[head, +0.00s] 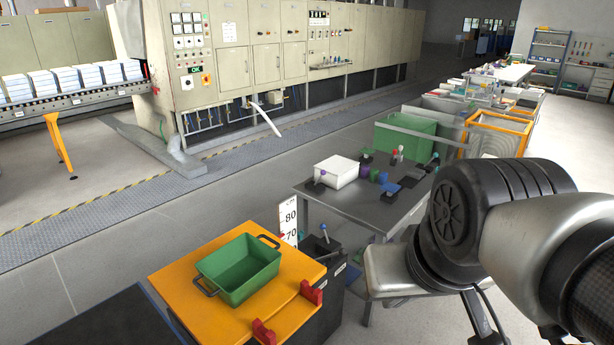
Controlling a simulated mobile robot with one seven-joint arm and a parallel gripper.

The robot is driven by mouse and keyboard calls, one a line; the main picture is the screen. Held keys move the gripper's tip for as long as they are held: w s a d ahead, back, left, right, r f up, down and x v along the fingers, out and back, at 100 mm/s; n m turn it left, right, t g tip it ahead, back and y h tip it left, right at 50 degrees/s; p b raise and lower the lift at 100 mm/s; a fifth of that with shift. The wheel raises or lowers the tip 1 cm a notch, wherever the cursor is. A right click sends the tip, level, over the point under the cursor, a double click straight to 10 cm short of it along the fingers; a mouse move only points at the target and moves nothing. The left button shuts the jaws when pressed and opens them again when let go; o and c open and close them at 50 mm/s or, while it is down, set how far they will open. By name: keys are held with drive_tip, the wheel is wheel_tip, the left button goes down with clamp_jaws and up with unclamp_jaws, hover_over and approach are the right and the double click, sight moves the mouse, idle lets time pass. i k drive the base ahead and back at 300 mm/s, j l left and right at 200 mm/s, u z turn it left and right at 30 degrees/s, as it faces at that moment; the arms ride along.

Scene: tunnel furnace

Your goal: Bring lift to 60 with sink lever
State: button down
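The lift has an orange top (180,275) at the lower middle, with a green tub (240,268) with dark handles standing on it and two red blocks at its front edge. Behind it, a white scale board (289,220) shows 80 and, lower, 70; the lift's top hides the lower part, and I cannot read the lift's exact height. A lever with a blue knob (324,228) stands at a dark box behind the lift. A lever with a purple knob (323,173) is on the grey table. No label shows which one is the sink lever. My gripper is not in view.
The grey table (345,205) holds a white box (337,171), small coloured parts and more levers. A green bin (405,138) and an orange-framed crate (497,134) stand beyond. The furnace (250,50) and roller conveyor (75,97) are at the back; the floor before them is clear.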

sight(322, 226)
drive_tip(key=i, duration=0.5)
drive_tip(key=k, duration=0.45)
drive_tip(key=i+l+u, duration=0.15)
drive_tip(key=i+l, duration=0.15)
drive_tip(key=i+l+u, duration=0.25)
drive_tip(key=i+l, duration=0.25)
drive_tip(key=l, duration=0.15)
drive_tip(key=i+l+u, duration=0.15)
drive_tip(key=l, duration=0.25)
drive_tip(key=i+l+u, duration=0.15)
drive_tip(key=i+l, duration=0.15)
drive_tip(key=i+l+u, duration=0.15)
drive_tip(key=l, duration=0.35)
drive_tip(key=i+l+u, duration=0.15)
drive_tip(key=l, duration=0.3)
drive_tip(key=i+l+u, duration=0.1)
drive_tip(key=i+l, duration=0.15)
drive_tip(key=l, duration=0.25)
